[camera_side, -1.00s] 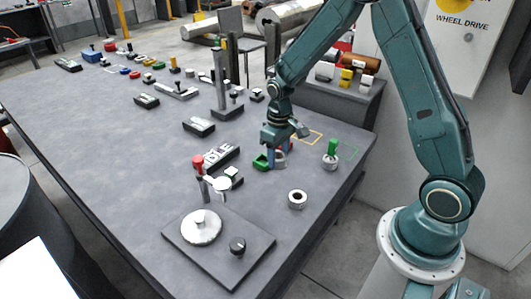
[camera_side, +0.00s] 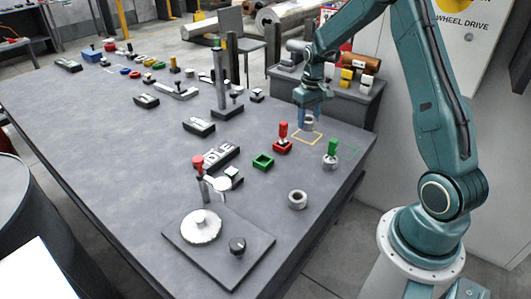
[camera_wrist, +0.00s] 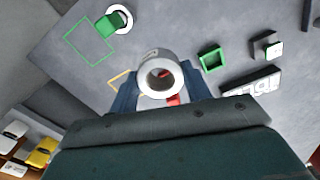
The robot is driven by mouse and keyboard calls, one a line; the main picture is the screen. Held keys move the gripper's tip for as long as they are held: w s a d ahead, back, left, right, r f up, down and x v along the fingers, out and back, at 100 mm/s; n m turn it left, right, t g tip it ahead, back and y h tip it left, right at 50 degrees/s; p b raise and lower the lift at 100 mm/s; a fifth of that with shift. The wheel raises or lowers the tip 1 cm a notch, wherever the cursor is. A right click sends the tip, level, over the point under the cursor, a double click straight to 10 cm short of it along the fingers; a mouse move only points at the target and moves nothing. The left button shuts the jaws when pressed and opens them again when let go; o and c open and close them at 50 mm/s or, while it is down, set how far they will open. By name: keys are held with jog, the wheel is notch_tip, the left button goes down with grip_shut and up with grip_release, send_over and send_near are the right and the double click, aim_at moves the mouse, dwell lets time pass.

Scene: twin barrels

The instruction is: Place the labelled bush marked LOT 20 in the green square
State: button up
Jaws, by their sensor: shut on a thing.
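My gripper (camera_side: 310,117) is shut on a grey ring-shaped bush (camera_wrist: 159,63), held above the table by the yellow square (camera_side: 305,139). The bush also shows in the side view (camera_side: 309,124). A small pale label is on its side, but I cannot read it. The green square (camera_wrist: 78,51) is a thin outline on the table, partly seen in the side view (camera_side: 353,151). It looks empty in the wrist view. Another grey bush (camera_side: 297,200) stands near the front of the table, with no readable label.
A green-handled piece in a grey ring (camera_side: 331,155) stands beside the green square. A red-handled piece on a red base (camera_side: 282,138) stands left of my gripper. A green open box (camera_side: 263,161) and a black lettered block (camera_side: 221,157) are further left.

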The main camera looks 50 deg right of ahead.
jog(key=s+d+r+m, duration=0.2)
jog(key=s+d, duration=0.2)
jog(key=d, duration=0.4)
jog(key=s+d+r+m, duration=0.1)
jog(key=s+d+r, duration=0.25)
jog(key=d, duration=0.55)
jog(key=f, duration=1.6)
jog(key=shift+s+a+f, duration=0.1)
jog(key=shift+a+f, duration=0.15)
jog(key=shift+f, duration=2.15)
jog(key=shift+f, duration=0.1)
jog(key=o, duration=1.2)
jog(key=shift+f, duration=0.1)
jog(key=shift+o, duration=0.2)
jog(key=shift+r, duration=0.2)
notch_tip(320, 180, up, 12)
